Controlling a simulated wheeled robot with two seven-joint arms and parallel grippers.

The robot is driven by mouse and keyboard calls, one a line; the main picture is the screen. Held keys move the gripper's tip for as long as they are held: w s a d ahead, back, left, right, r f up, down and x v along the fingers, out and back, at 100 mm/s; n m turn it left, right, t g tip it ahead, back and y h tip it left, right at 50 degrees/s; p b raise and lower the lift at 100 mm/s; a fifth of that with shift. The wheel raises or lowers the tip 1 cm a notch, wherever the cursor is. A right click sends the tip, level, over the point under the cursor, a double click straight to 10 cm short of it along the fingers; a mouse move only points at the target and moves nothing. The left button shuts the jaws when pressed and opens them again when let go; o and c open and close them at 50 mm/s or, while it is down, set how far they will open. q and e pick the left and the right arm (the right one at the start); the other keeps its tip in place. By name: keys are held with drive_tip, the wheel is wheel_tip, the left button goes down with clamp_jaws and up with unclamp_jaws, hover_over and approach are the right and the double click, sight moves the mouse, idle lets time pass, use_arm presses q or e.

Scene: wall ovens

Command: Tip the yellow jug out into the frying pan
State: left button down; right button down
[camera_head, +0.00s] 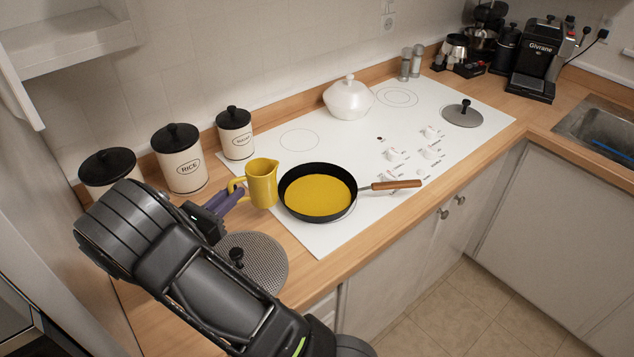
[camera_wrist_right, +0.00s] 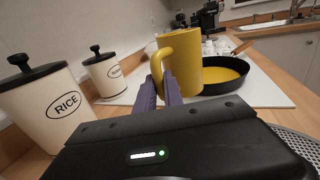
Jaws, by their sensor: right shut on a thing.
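The yellow jug (camera_head: 263,183) is upright beside the left rim of the frying pan, and it also shows in the right wrist view (camera_wrist_right: 185,78). My right gripper (camera_head: 233,194) is shut on the jug's handle, with its purple fingers (camera_wrist_right: 160,90) on either side of it. The black frying pan (camera_head: 349,207) sits on the white cooktop with its wooden handle pointing right. A flat yellow layer covers the pan's bottom; it also shows in the right wrist view (camera_wrist_right: 222,76). The inside of the jug is hard to make out. My left gripper is not in view.
Several cream canisters with black lids, one marked RICE (camera_head: 182,170), stand at the left wall. A mesh lid (camera_head: 262,262) lies near my right arm. A white lidded pot (camera_head: 348,99) stands behind the pan. A grey lid (camera_head: 461,116) lies at the cooktop's right.

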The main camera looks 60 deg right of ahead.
sight(228, 181)
wheel_tip(228, 181, up, 5)
drive_tip(key=shift+f+p, duration=0.2)
drive_tip(key=shift+p, duration=0.95)
drive_tip(key=shift+r, duration=0.65)
